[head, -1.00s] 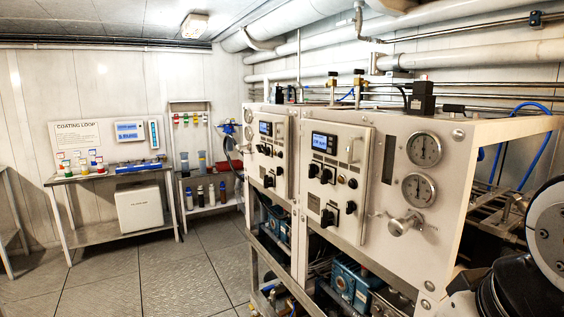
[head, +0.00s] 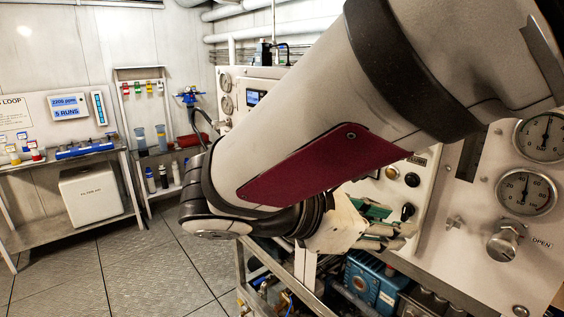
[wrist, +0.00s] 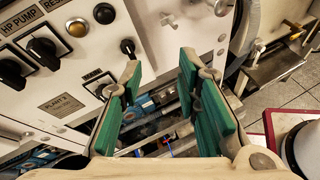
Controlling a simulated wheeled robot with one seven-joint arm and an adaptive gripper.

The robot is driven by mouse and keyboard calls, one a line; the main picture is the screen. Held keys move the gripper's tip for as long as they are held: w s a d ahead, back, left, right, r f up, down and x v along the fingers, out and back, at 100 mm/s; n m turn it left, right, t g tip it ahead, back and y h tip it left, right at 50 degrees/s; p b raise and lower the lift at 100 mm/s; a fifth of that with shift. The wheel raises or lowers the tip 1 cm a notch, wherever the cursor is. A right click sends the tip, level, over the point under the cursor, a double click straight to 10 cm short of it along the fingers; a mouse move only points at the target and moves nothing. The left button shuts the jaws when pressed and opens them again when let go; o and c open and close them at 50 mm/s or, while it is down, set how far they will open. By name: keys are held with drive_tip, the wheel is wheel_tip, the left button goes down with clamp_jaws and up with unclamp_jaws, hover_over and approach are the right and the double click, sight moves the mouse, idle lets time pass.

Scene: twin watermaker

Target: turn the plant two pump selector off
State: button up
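The plant panel (wrist: 75,62) carries a plate that seems to read "PLANT 2" (wrist: 60,104). In the wrist view, a black rotary knob (wrist: 42,50) sits under the words "HP PUMP"; its setting is not clear. Another black knob (wrist: 10,73) is at the left edge, one (wrist: 127,47) is just beyond my left fingertip, and one (wrist: 108,92) is partly behind the left finger. My gripper (wrist: 160,72) is open and empty, with green pads, to the right of the HP PUMP knob. In the head view, my gripper (head: 378,226) is beside the panel; my arm hides most of its controls.
Two gauges (head: 545,135) and a valve knob (head: 504,242) marked "OPEN" are to the right. Blue pump parts (head: 372,280) lie below in the metal frame. A bench (head: 70,165) and a shelf with bottles stand at the back left. The floor there is clear.

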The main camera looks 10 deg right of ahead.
drive_tip(key=w+a+r+n+t+h, duration=0.25)
drive_tip(key=w+a+n+t, duration=0.35)
drive_tip(key=a, duration=0.5)
drive_tip(key=x, duration=1.3)
drive_tip(key=shift+d+r+p, duration=0.2)
drive_tip(key=shift+d+p, duration=0.1)
drive_tip(key=shift+d, duration=0.05)
clamp_jaws()
